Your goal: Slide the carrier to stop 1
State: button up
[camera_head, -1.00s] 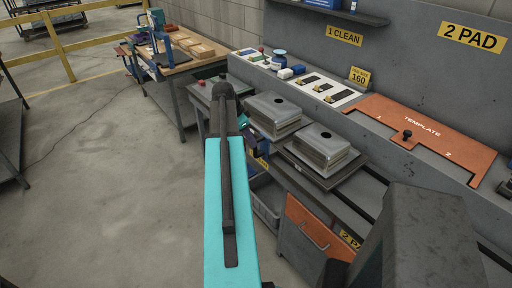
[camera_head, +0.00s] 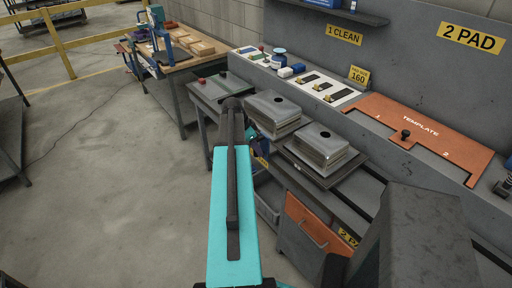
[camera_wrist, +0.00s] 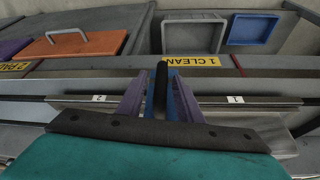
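The carrier (camera_head: 329,181) looks like the dark flat plate under two metal stacks, on the dark rails along the bench. The nearer stack (camera_head: 318,154) and the farther stack (camera_head: 273,118) sit side by side. My gripper (camera_head: 259,147) is at the bench's front edge beside the stacks, partly hidden by my arm. In the wrist view my gripper (camera_wrist: 160,80) has its two purple fingers apart. A dark upright bar (camera_wrist: 160,92) shows between them, with gaps; I cannot tell if it belongs to the carrier. The stop 1 label (camera_wrist: 235,99) is right of the fingers, and the stop 2 label (camera_wrist: 98,98) left.
An orange template board (camera_head: 420,128) lies on the back ledge. An orange drawer front (camera_head: 307,222) and a grey bin (camera_head: 268,208) are below the bench. A wooden-topped table (camera_head: 190,55) stands at the far left. The floor left of the bench is clear.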

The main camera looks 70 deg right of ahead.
grip_shut()
jog(key=shift+d, duration=0.1)
jog(key=shift+w, duration=0.1)
jog(key=w+d+b, duration=0.2)
jog(key=w+d, duration=0.3)
jog(key=w, duration=0.2)
jog(key=w+d+b, duration=0.2)
jog(key=w+d, duration=0.2)
jog(key=w, duration=0.4)
jog(key=shift+w+d+b, duration=0.15)
jog(key=shift+d+b, duration=0.25)
jog(key=shift+w+r, duration=0.1)
grip_release()
